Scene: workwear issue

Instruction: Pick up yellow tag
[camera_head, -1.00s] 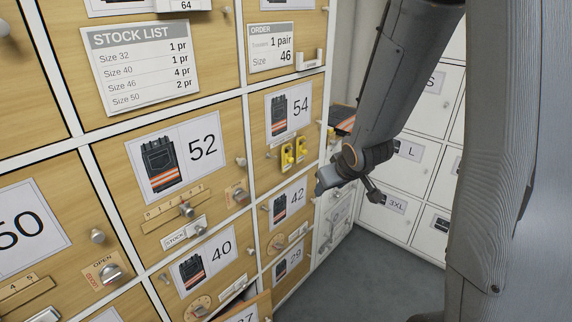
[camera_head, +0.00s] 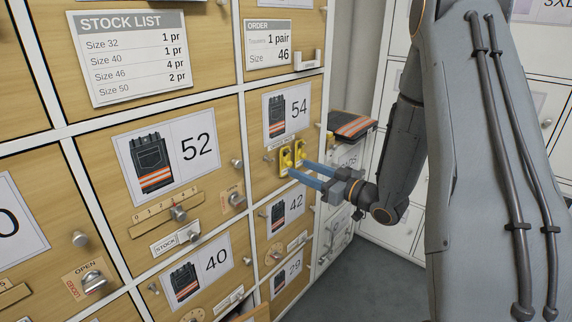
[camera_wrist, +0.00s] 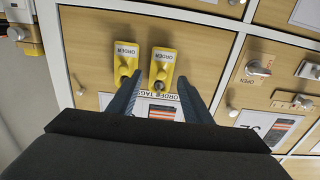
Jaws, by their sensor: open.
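Two yellow tags hang side by side on pegs on the wooden door marked 54. In the head view they are the left tag (camera_head: 285,160) and the right tag (camera_head: 299,152). In the wrist view, both carry the word ORDER: the left tag (camera_wrist: 125,62) and the right tag (camera_wrist: 162,66). My gripper (camera_head: 298,168) is open and empty, its blue fingers pointing at the door just by the tags. In the wrist view my gripper (camera_wrist: 160,78) has the right tag between its finger lines and the left tag beside the left finger. Contact cannot be told.
The 52 door (camera_head: 180,170) has a slider and knobs that stick out beside the tags. Dark folded trousers with orange stripes (camera_head: 350,125) lie at the cabinet's far end. White lockers (camera_head: 400,215) stand behind my arm. The grey floor (camera_head: 345,275) is clear.

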